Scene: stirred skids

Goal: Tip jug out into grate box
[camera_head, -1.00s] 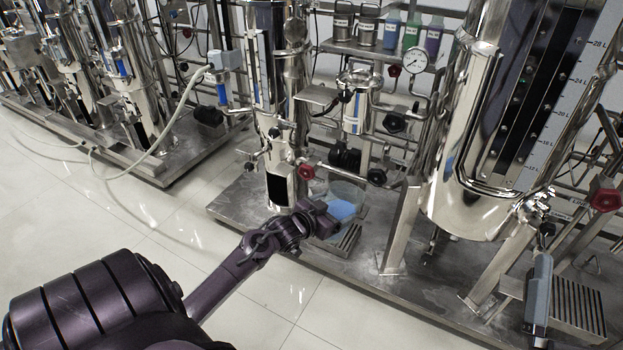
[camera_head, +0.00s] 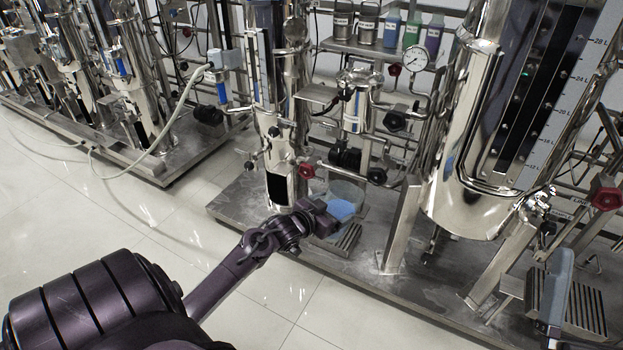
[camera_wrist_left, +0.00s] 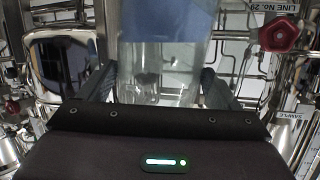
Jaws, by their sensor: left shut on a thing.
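The jug (camera_head: 347,190) is clear and holds blue liquid, and it hangs in front of the steel column at the middle of the head view. My left gripper (camera_head: 328,214) is shut on its near side. In the left wrist view the clear wall of the jug (camera_wrist_left: 160,75) stands between the two fingers of my left gripper (camera_wrist_left: 155,92), with blue at the top. A slatted grate box (camera_head: 349,238) sits on the skid just below and right of the jug, partly hidden by it. My right gripper is not in view.
A red valve knob (camera_head: 306,171) is close left of the jug. A large steel tank (camera_head: 455,190) and its leg (camera_head: 402,228) stand to the right. Another slatted grate (camera_head: 580,305) and a grey-blue upright piece (camera_head: 560,285) are at lower right. The floor in front is clear.

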